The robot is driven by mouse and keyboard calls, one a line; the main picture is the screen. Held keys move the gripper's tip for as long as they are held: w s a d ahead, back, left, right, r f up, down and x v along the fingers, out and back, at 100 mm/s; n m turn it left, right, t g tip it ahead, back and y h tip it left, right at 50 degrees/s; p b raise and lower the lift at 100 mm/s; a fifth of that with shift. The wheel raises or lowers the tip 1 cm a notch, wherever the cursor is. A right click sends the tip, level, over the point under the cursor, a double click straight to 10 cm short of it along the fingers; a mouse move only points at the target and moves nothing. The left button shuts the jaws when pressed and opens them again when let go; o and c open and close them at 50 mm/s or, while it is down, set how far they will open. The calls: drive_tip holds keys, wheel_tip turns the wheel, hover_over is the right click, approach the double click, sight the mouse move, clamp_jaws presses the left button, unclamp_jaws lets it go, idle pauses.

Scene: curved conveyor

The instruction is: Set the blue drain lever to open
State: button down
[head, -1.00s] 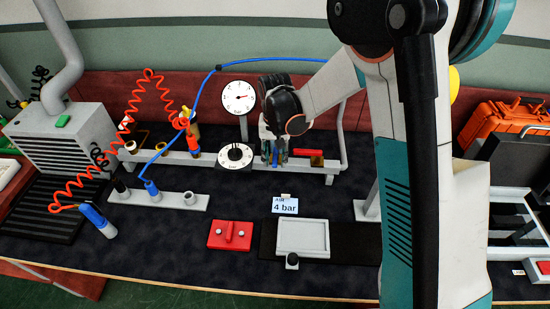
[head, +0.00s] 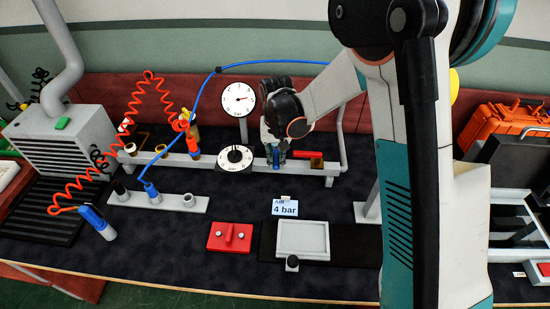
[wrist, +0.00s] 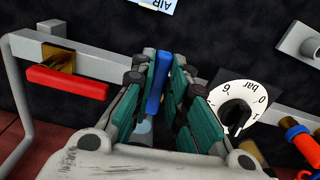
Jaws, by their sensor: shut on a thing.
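The blue drain lever (wrist: 153,82) stands between the fingers of my gripper (wrist: 160,85) in the wrist view, square to the grey rail. My gripper is shut on it. In the head view my gripper (head: 275,155) is at the right part of the rail, and a small bit of the blue lever (head: 276,158) shows. The lever's base is hidden behind the fingers.
A red lever (wrist: 67,82) on a brass valve (wrist: 58,58) is beside my gripper on the rail (wrist: 95,64). The white regulator dial (wrist: 243,100) is close on its other side. A pressure gauge (head: 238,98) stands behind. An "AIR 4 bar" card (head: 285,207) lies in front.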

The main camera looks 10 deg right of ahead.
drive_tip(key=shift+w+d+n, duration=0.15)
drive_tip(key=shift+d+n, duration=0.35)
drive_tip(key=shift+n, duration=0.85)
drive_tip(key=shift+w+d+n, duration=0.15)
drive_tip(key=shift+d+n, duration=0.4)
drive_tip(key=shift+n, duration=0.85)
drive_tip(key=shift+w+d+n, duration=0.15)
drive_tip(key=shift+d+n, duration=0.35)
drive_tip(key=shift+n, duration=0.85)
drive_tip(key=c, duration=1.6)
unclamp_jaws()
drive_tip(key=shift+o, duration=0.2)
drive_tip(key=shift+r, duration=0.1)
wheel_tip(320, 180, up, 12)
